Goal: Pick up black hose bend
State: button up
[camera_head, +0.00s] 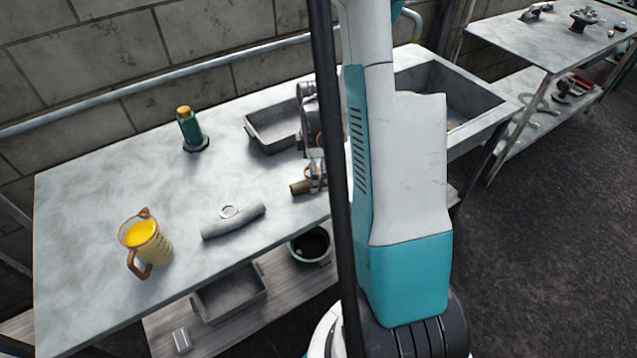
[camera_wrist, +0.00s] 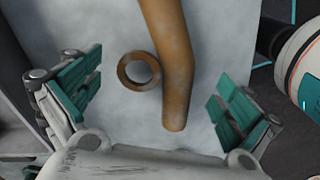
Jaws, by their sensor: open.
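No plainly black hose bend shows. A brown stub (camera_head: 300,187) shows farther right, partly hidden by my arm. In the wrist view a brown bent pipe (camera_wrist: 175,70) lies on a pale surface, with a brown ring (camera_wrist: 139,71) close at its left. I cannot tell for sure which head-view piece this is. My gripper (camera_wrist: 156,80) is open and empty, its teal fingers apart on either side of the brown pipe and ring.
On the bench (camera_head: 90,200) stand a jug of yellow liquid (camera_head: 146,243), a green bottle-like piece (camera_head: 190,128) and a grey tray (camera_head: 272,130). A sink (camera_head: 480,105) is behind my arm. A lower shelf holds a bin (camera_head: 228,292) and a bowl (camera_head: 310,244).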

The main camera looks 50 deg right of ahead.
jog(key=shift+f, duration=0.65)
jog(key=shift+c, duration=0.5)
jog(key=c, duration=1.2)
jog(key=shift+r, duration=0.15)
notch_tip(320, 180, up, 20)
jog(key=p, duration=0.6)
